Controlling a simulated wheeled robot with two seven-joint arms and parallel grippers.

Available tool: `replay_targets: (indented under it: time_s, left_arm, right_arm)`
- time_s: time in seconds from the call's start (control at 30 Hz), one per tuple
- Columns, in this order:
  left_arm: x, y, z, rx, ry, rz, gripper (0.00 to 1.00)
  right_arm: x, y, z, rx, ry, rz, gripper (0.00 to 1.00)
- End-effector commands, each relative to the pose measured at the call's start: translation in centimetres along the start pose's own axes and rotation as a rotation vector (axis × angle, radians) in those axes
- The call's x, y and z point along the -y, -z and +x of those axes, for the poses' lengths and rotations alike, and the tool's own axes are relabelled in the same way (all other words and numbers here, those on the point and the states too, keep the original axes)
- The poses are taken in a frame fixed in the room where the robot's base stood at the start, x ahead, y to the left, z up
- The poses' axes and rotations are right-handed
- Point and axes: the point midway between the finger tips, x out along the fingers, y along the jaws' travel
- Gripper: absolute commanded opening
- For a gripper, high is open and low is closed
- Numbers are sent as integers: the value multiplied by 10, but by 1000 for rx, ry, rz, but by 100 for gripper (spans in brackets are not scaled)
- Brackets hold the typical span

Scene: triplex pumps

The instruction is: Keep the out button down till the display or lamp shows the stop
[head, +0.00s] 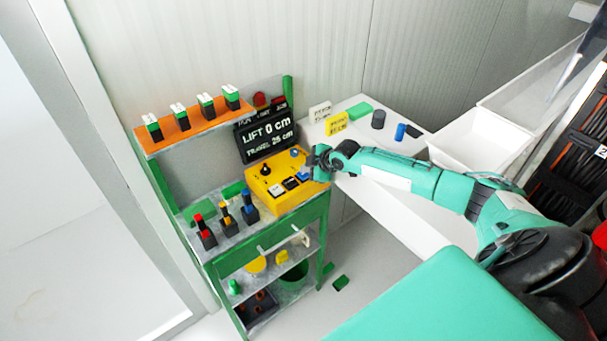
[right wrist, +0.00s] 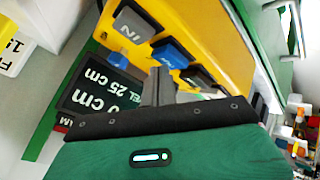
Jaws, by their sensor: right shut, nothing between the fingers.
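The yellow control box (head: 262,186) stands on the green shelf unit, with a black knob and several buttons. The black display (head: 265,136) behind it reads "LIFT 0 cm" and "TRAVEL 25 cm"; it shows partly, upside down, in the right wrist view (right wrist: 100,88). My right gripper (head: 308,172) is shut and empty at the box's right side. In the right wrist view its fingertips (right wrist: 158,76) are close to a blue button (right wrist: 172,53); I cannot tell whether they touch or press it. A dark button marked "IN" (right wrist: 136,24) lies beside it. The out label is not readable. My left gripper is not in view.
Red lamps (head: 260,99) sit above the display. An orange shelf (head: 190,130) holds several green-and-white pieces. Red, yellow and blue-topped items (head: 227,217) stand left of the box. A white table (head: 352,152) with small blocks and white bins (head: 470,150) lies to the right.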

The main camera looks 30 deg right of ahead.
Motion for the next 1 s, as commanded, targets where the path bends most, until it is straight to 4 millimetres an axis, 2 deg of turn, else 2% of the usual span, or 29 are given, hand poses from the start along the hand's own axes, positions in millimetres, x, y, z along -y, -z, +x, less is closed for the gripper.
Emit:
replay_targets:
  time_s: [1.0]
  left_arm:
    - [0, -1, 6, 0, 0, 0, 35]
  right_arm:
    - [5, -5, 6, 1, 2, 0, 0]
